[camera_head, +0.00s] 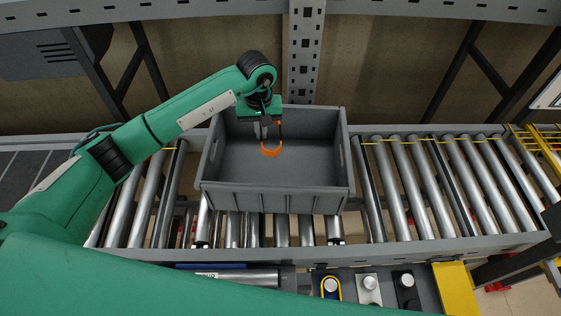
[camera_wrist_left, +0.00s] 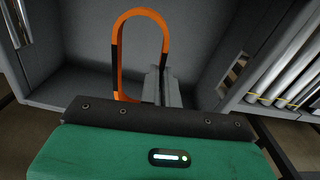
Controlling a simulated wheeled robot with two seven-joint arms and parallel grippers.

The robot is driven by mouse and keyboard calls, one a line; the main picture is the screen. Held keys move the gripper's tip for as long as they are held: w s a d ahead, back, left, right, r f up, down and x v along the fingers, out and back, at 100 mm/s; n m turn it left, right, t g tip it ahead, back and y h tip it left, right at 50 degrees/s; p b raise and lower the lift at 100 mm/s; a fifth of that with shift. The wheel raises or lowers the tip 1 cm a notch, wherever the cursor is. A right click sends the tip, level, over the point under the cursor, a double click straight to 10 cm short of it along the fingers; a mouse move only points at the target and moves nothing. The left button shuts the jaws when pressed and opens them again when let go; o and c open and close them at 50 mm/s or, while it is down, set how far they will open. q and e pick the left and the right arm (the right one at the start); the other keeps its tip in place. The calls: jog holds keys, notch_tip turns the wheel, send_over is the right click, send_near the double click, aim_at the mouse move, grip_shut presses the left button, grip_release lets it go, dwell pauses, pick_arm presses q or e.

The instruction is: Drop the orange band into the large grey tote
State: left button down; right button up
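The orange band (camera_head: 271,153) is a loop with dark sections. It hangs from my left gripper (camera_head: 264,130), inside the outline of the large grey tote (camera_head: 275,199). In the left wrist view the band (camera_wrist_left: 141,13) stands out past the fingers (camera_wrist_left: 161,86), which are closed on one side of it. The tote's inner walls (camera_wrist_left: 215,45) surround the band in that view. The tote is open-topped, and its visible floor is bare. I cannot tell the exact height of the band above the floor. My right gripper is not in view.
The tote stands on a roller conveyor (camera_head: 405,190) with metal side rails. A perforated grey post (camera_head: 303,50) rises behind it. In front, several knobbed pieces (camera_head: 369,286) sit in a row beside a yellow block (camera_head: 455,289). The rollers right of the tote are clear.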

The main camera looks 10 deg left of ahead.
pick_arm(q)
jog(key=shift+w+f, duration=0.15)
jog(key=shift+f, duration=0.5)
jog(key=shift+w+a+f, duration=0.1)
jog(key=shift+w+f, duration=0.05)
jog(key=shift+f, duration=0.35)
jog(key=c, duration=1.6)
grip_release()
jog(key=shift+o, duration=0.2)
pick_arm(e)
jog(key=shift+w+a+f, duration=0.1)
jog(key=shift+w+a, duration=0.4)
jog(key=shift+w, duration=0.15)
pick_arm(q)
jog(key=shift+r, duration=0.1)
